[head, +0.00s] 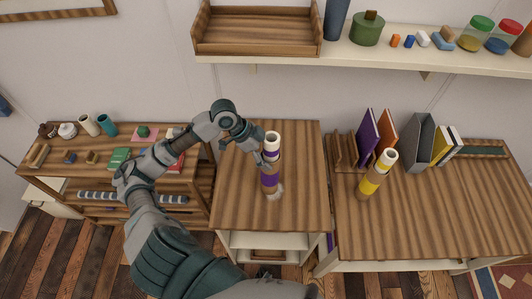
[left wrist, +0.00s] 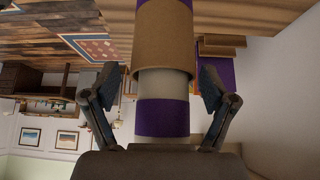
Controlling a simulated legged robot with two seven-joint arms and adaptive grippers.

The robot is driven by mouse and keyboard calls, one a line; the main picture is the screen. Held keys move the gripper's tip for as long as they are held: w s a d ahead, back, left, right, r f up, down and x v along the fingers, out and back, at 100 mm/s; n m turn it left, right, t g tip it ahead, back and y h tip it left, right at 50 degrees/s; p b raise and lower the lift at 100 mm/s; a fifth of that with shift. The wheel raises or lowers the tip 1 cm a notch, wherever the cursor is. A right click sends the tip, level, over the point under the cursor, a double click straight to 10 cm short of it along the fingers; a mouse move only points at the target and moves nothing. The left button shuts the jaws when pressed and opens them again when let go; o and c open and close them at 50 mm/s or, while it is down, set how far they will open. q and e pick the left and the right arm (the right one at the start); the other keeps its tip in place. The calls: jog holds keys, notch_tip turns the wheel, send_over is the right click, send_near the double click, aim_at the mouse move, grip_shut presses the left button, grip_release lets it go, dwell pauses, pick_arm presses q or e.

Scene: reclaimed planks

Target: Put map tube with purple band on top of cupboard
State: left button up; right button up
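The map tube with the purple band (head: 269,182) stands upright on the wooden top of the cupboard (head: 300,215), the middle unit in the head view. It is brown with white and purple bands. My left gripper (head: 262,150) is beside the tube's upper part, coming from the left. In the left wrist view, the tube (left wrist: 163,85) runs between the two fingers, with a small gap showing on each side. The left gripper is open around it. My right gripper is not in view.
A tube with a yellow band (head: 372,181) stands on the right table (head: 440,215), near several books. A shelf (head: 470,66) above holds a wooden tray (head: 257,45) and jars. The left desk (head: 60,178) carries small items. The cupboard top around the tube is clear.

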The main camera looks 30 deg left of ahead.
pick_arm(q)
jog(key=shift+d+r, duration=0.1)
jog(key=shift+d, duration=0.3)
jog(key=shift+r, duration=0.1)
jog(key=v, duration=1.2)
jog(key=shift+a, duration=0.3)
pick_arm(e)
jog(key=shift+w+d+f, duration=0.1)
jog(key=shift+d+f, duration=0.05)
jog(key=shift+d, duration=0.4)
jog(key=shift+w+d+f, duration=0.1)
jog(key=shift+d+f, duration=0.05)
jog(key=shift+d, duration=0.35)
